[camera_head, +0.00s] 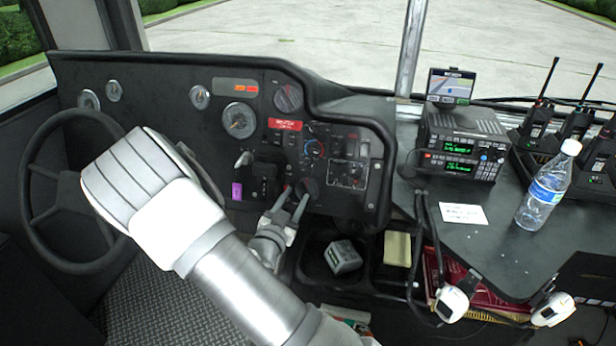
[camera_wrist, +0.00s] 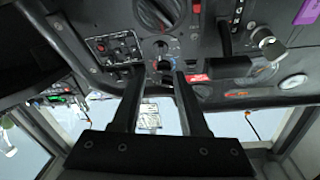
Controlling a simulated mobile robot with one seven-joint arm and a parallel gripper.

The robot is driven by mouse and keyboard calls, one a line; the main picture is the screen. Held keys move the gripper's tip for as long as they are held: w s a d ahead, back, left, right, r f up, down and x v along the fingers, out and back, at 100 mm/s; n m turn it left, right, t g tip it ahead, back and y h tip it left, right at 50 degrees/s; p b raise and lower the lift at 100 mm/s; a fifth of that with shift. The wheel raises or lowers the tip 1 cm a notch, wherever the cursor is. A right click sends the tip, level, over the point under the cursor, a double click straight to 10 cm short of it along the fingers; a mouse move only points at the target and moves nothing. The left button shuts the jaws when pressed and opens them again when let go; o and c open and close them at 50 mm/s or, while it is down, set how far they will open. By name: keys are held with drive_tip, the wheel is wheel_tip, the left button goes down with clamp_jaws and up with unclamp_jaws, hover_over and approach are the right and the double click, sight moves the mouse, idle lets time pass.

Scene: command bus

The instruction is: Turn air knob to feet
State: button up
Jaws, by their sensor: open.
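The dashboard has a dark round knob (camera_head: 309,186) low on its centre panel. It also shows in the wrist view as the large knob (camera_wrist: 157,12) at the top edge. A smaller knob with red and blue marks (camera_head: 315,148) sits above it and shows in the wrist view (camera_wrist: 164,66). The markings are too small to tell which is the air knob. My gripper (camera_head: 297,191) is open and empty in front of the lower panel. In the wrist view my gripper (camera_wrist: 156,70) has its fingertips apart, with the smaller knob seen between them.
A steering wheel (camera_head: 72,192) stands at the left. A purple tag (camera_head: 237,190) and levers lie left of my gripper. A radio (camera_head: 462,143) and a water bottle (camera_head: 545,188) stand on the right console. A tray with a grey box (camera_head: 343,257) lies below the panel.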

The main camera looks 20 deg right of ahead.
sight(310, 171)
drive_tip(key=b+x, duration=0.1)
drive_tip(key=x, duration=0.9)
drive_tip(key=shift+w+d, duration=0.2)
clamp_jaws()
